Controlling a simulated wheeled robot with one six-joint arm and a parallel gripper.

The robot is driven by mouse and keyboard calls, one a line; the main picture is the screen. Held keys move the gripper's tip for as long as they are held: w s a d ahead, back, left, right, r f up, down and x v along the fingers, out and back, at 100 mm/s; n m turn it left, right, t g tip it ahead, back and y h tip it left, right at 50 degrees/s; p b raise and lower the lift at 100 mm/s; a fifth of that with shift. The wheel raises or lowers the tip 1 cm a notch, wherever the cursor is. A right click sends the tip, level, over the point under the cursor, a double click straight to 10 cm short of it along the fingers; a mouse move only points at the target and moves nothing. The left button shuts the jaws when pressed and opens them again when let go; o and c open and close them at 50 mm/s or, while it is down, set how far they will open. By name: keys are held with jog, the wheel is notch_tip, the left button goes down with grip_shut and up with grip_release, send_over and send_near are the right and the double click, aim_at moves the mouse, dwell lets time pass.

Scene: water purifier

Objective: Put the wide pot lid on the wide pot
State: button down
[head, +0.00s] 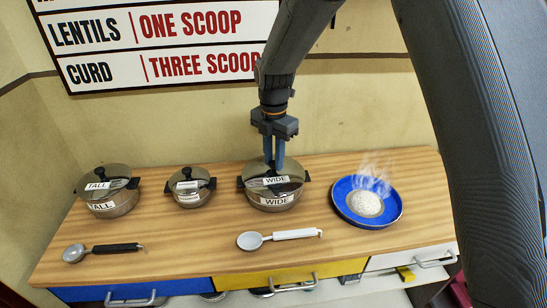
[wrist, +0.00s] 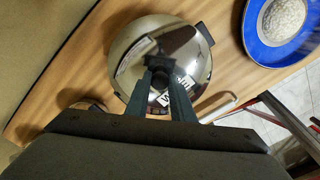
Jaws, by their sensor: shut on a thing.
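The wide pot (head: 255,198), a steel pot with a "WIDE" label and dark side handles, stands on the wooden counter. The wide pot lid (head: 258,180), shiny and also labelled "WIDE", is at the pot's rim and looks level. I cannot tell whether a small gap is left between them. My gripper (head: 274,164) points down over the lid and is shut on its dark knob. In the wrist view, the fingers (wrist: 160,72) close on the knob at the middle of the lid (wrist: 145,42). The lid hides the pot's inside.
A tall pot (head: 122,203) and a smaller pot (head: 190,198), both lidded, stand to the left. A steaming blue plate of rice (head: 364,204) is on the right. A black-handled scoop (head: 75,253) and a white-handled scoop (head: 250,240) lie in front.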

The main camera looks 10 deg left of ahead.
jog(key=c, duration=1.8)
grip_release()
notch_tip(320, 180, up, 11)
jog(key=p, duration=0.6)
jog(key=shift+d, duration=0.1)
jog(key=s+d+f+m+b, duration=0.1)
jog(key=s+d+m, duration=0.3)
jog(key=d+m, duration=0.45)
jog(key=s+d+f+m+b, duration=0.1)
jog(key=s+d+m, duration=0.3)
jog(key=d+m, duration=0.4)
jog(key=s+d+f+m, duration=0.1)
jog(key=s+d+m, duration=0.2)
jog(key=s+m, duration=0.1)
jog(key=s+d+f+m+t+b, duration=0.1)
jog(key=s+d+m, duration=0.3)
jog(key=s+d+f+m+b, duration=0.1)
jog(key=s+d+m, duration=0.3)
jog(key=m, duration=0.1)
jog(key=shift+s+f, duration=0.1)
jog(key=shift+s, duration=0.3)
